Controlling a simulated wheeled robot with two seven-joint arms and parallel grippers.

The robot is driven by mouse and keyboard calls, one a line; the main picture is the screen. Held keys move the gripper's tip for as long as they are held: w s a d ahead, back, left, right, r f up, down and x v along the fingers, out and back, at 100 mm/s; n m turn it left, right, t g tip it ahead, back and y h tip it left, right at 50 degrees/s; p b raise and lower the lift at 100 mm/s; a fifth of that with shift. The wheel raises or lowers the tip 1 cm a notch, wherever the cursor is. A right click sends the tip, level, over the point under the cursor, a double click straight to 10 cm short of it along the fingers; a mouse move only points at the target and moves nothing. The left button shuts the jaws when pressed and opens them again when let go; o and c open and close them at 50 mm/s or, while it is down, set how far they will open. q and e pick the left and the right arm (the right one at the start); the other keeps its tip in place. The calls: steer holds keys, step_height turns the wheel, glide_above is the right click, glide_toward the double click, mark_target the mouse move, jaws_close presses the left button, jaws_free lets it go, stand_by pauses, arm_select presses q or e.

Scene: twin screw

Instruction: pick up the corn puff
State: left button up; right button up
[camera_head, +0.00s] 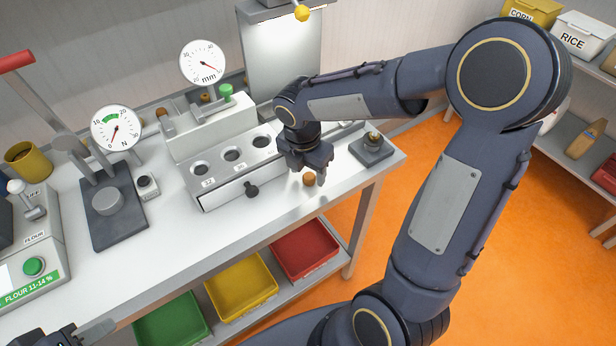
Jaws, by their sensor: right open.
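The corn puff (309,179) is a small orange-brown ball near the front right of the white bench top. My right gripper (308,172) points down over it with its jaws open. The puff shows just at the fingertips; I cannot tell whether they touch it. My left gripper (78,335) is cut off at the bottom left edge, far from the puff, and its jaws cannot be made out.
A metal fixture with round holes (233,167) stands left of the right gripper. A small dark block (371,151) sits to its right, by the bench edge. Dial gauges (116,129) stand at the back left. Green, yellow (240,287) and red trays lie on the shelf below.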

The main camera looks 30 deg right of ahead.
steer(key=shift+d+f, duration=0.15)
steer(key=shift+f, duration=0.7)
steer(key=shift+c, duration=0.4)
steer(key=c, duration=0.7)
steer(key=shift+r, duration=0.15)
steer(key=shift+c, duration=0.2)
